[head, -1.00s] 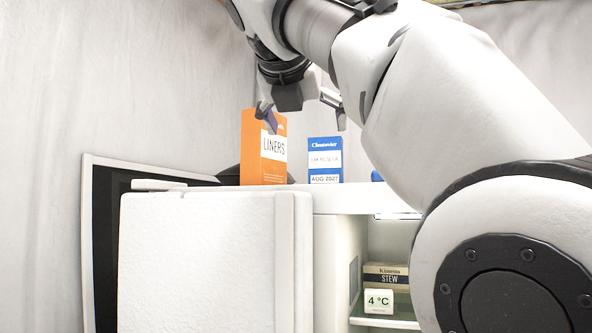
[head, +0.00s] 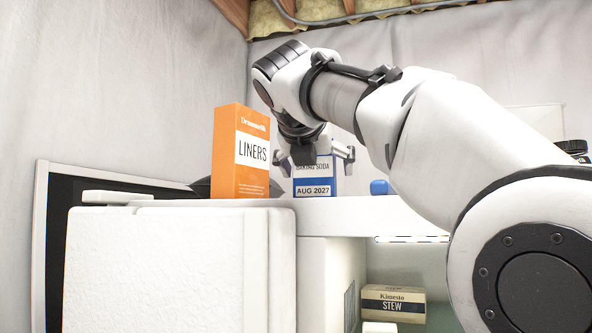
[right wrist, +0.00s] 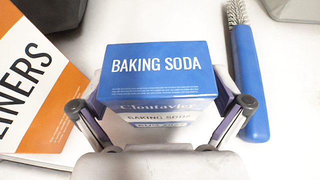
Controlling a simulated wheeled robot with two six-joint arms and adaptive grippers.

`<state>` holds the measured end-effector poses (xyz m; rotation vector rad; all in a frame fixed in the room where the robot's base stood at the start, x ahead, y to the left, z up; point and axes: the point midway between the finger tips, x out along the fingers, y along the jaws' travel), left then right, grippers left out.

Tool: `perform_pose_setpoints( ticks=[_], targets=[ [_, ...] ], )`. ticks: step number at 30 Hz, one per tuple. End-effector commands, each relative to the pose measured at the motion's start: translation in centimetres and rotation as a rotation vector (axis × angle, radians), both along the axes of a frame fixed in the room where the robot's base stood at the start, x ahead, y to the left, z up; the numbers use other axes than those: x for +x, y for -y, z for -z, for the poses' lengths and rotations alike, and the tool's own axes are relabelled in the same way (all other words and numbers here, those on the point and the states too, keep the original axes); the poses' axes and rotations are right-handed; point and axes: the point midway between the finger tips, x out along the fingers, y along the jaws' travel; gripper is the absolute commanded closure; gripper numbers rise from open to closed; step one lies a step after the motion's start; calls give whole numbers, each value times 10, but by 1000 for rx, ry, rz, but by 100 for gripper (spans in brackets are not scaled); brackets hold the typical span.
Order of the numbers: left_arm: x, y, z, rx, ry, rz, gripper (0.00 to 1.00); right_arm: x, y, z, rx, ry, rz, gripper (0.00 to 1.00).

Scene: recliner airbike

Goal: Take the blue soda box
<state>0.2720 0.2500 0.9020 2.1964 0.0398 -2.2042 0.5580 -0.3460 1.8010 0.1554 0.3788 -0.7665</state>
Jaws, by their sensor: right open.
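The blue and white baking soda box (head: 315,186) stands upright on top of the white fridge, right of the orange liners box. In the right wrist view the soda box (right wrist: 155,66) shows its blue top and part of its front. My right gripper (head: 316,157) is open in front of and above the box, hiding its upper part in the head view. In the right wrist view the fingers of my right gripper (right wrist: 162,112) lie on either side of the box's near part, with small gaps. My left gripper is not in view.
The orange and white liners box (head: 240,152) stands close on the left. A blue-handled brush (right wrist: 250,85) lies on the right. The white fridge (head: 180,265) stands open, with a stew box (head: 393,304) inside. A dark-faced panel (head: 55,235) stands at the left.

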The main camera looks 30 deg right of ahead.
Motion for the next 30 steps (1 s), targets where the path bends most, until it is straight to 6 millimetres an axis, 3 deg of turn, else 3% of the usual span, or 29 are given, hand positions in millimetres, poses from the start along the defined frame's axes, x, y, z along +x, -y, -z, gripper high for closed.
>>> perform_pose_setpoints(
  ticks=[2, 3, 9, 20, 30],
  targets=[
    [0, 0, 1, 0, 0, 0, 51, 0, -1, 0, -1, 1, 0, 0],
    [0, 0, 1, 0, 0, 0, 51, -1, -1, 0, -1, 1, 0, 7],
    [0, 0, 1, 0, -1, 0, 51, -1, -1, 0, -1, 1, 0, 75],
    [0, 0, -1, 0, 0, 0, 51, -1, -1, -3, 0, 2, -1, 75],
    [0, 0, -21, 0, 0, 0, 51, -3, -3, -40, 0, 4, -1, 75]
  ],
)
